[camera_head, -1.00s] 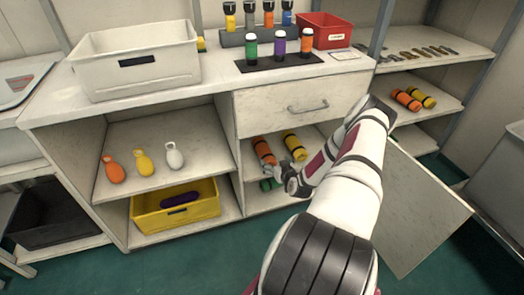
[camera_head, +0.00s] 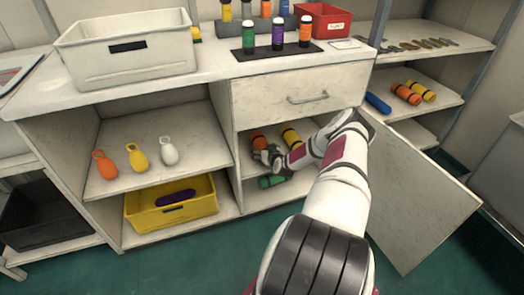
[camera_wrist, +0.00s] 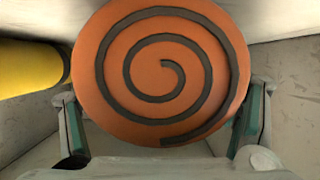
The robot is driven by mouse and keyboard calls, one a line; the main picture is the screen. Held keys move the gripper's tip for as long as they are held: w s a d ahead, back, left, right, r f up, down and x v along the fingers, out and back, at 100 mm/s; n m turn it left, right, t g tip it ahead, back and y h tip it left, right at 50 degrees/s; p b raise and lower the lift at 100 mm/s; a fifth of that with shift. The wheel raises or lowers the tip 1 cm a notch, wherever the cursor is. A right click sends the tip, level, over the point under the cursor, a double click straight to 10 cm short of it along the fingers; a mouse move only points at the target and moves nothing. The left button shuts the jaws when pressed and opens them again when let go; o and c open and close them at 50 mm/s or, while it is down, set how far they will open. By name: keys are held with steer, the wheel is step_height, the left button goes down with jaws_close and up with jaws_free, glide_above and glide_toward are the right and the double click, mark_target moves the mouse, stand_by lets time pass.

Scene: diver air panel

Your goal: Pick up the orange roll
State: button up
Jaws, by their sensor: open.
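The orange roll (camera_head: 258,141) lies in the open compartment below the drawer, beside a yellow roll (camera_head: 290,136). In the wrist view the orange roll's round end (camera_wrist: 160,72), with a dark spiral, fills the middle of the picture. My gripper (camera_head: 266,156) is at the near end of the orange roll. In the wrist view my gripper (camera_wrist: 160,125) is open, with one finger on each side of the roll's lower part. I cannot tell whether the fingers touch it. The yellow roll (camera_wrist: 28,68) is close on the left there.
A green roll (camera_head: 271,181) lies on the level below. The drawer (camera_head: 300,97) is just above my arm, and the open door (camera_head: 418,200) stands to the right. More orange and yellow rolls (camera_head: 413,92) and a blue roll (camera_head: 378,103) lie on the right shelf.

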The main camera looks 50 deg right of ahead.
steer(key=shift+w+d, duration=0.1)
steer(key=shift+w, duration=0.05)
steer(key=c, duration=1.5)
steer(key=shift+r, duration=0.1)
